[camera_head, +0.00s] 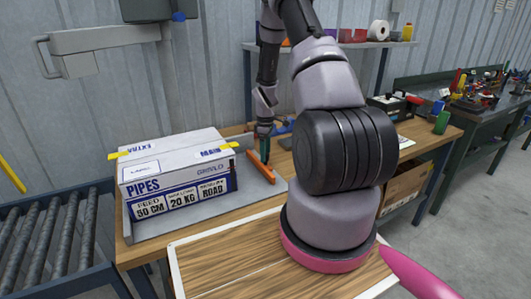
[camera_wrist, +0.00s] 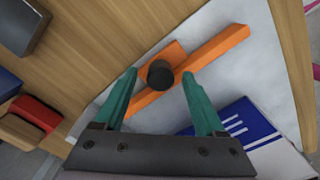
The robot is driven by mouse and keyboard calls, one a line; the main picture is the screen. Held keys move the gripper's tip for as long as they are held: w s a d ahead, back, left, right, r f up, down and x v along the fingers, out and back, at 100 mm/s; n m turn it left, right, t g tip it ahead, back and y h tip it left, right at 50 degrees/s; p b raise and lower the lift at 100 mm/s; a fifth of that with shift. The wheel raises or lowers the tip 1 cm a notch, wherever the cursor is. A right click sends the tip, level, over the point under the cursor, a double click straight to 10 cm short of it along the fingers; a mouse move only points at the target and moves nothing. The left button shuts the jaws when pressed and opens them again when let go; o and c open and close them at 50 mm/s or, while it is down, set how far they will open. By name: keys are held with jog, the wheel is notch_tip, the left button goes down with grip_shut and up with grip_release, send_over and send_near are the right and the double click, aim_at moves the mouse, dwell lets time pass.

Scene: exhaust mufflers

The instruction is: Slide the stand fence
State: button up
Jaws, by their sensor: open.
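The stand fence is an orange bar (camera_head: 263,172) on a grey metal plate (camera_head: 190,228), to the right of the box in the head view. In the wrist view the orange bar (camera_wrist: 220,48) runs diagonally across the plate, with a short orange foot and a round black knob (camera_wrist: 160,74). My gripper (camera_head: 264,137) is above the bar's far part in the head view. In the wrist view its teal fingers (camera_wrist: 159,76) are open, with the knob appearing between their tips. I cannot tell whether they touch it.
A white and blue pipes box (camera_head: 178,175) stands on the plate, left of the fence. Red and blue items (camera_wrist: 38,112) lie on the wooden bench in the wrist view. A roller conveyor (camera_head: 55,240) is at left. A cluttered second bench (camera_head: 480,115) stands at right.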

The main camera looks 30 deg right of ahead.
grip_shut()
dwell(1.4)
